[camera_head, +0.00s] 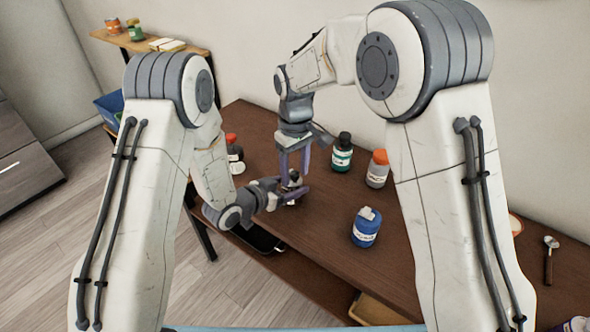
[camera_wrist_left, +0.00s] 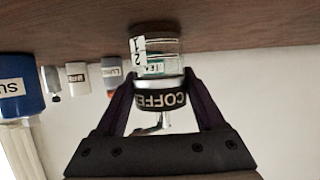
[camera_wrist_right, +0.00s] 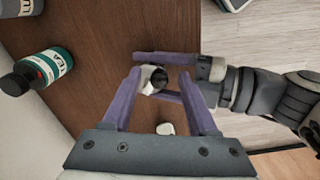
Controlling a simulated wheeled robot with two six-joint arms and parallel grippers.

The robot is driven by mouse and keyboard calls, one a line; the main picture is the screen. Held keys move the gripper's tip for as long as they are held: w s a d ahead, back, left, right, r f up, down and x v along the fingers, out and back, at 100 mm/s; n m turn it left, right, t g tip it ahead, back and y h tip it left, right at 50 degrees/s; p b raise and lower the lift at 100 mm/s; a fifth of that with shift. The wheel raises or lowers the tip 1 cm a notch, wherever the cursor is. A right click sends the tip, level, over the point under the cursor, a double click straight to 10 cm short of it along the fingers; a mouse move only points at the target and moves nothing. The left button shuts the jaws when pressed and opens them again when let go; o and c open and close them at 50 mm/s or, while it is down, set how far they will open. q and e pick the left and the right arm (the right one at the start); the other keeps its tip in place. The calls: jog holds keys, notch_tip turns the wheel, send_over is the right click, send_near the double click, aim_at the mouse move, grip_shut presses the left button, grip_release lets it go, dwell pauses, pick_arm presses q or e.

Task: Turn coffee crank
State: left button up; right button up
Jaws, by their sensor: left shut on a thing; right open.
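The coffee grinder (camera_wrist_left: 158,50) has a clear glass jar and a black band marked COFFEE. My left gripper (camera_wrist_left: 162,98) is shut around that band, and the jar end is at the brown tabletop. In the head view the grinder (camera_head: 293,183) is small and partly hidden by my left gripper (camera_head: 290,191). My right gripper (camera_head: 296,168) points down over it, open. In the right wrist view the grinder's top (camera_wrist_right: 152,79) shows between the fingers of my right gripper (camera_wrist_right: 160,85). A pale knob (camera_wrist_right: 165,129), apparently the crank's, is also between them; contact cannot be told.
A blue jar (camera_head: 366,228), a green-labelled tea bottle (camera_head: 342,155), an orange-capped container (camera_head: 377,170) and a red-capped jar (camera_head: 235,155) stand on the brown table (camera_head: 325,215). A small hammer-like tool (camera_head: 549,258) lies at the right. The table between grinder and blue jar is clear.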

grip_shut()
jog(key=shift+a+m, duration=0.3)
jog(key=shift+m, duration=0.65)
jog(key=shift+a+m, duration=0.25)
jog(key=shift+m, duration=0.65)
jog(key=shift+a+m, duration=0.3)
jog(key=shift+m, duration=0.65)
grip_release()
